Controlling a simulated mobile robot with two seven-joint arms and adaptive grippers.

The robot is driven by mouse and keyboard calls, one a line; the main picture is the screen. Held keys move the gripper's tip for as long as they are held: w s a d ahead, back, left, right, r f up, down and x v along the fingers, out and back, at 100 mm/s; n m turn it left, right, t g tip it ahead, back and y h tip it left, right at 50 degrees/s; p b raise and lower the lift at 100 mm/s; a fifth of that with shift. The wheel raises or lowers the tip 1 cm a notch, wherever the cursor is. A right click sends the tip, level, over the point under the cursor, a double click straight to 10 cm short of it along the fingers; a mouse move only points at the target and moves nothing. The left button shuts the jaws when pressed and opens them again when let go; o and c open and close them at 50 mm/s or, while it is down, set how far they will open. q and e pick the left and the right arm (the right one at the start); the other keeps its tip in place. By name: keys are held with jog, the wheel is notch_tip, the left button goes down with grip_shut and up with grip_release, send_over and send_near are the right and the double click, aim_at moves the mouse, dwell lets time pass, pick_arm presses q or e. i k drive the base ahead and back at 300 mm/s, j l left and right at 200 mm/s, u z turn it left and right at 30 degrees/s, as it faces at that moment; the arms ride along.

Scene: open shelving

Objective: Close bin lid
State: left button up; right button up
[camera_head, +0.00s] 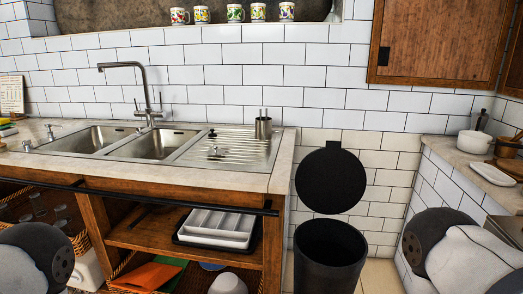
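A black round bin (329,262) stands on the floor between the sink counter and the right-hand counter. Its round black lid (331,181) stands upright above the back of the rim, so the bin is open. A small tab shows at the lid's top edge. My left arm shows only as a grey and dark joint at the bottom left. My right arm shows as a white and dark link at the bottom right, to the right of the bin and apart from it. Neither gripper is in the picture.
The sink counter (235,178) with a black front rail (170,195) and open shelves lies left of the bin. A tiled right-hand counter (465,165) holds bowls and a white tray (492,173). A wooden cabinet (432,40) hangs above. Floor shows on both sides of the bin.

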aim_at(331, 180)
jog(key=i+j+z, duration=0.1)
jog(key=z, duration=0.3)
jog(key=i+j+z, duration=0.15)
jog(key=z, duration=0.3)
jog(key=i+j+z, duration=0.15)
jog(key=z, duration=0.25)
jog(key=j+z, duration=0.2)
jog(key=z, duration=0.25)
jog(key=i, duration=0.05)
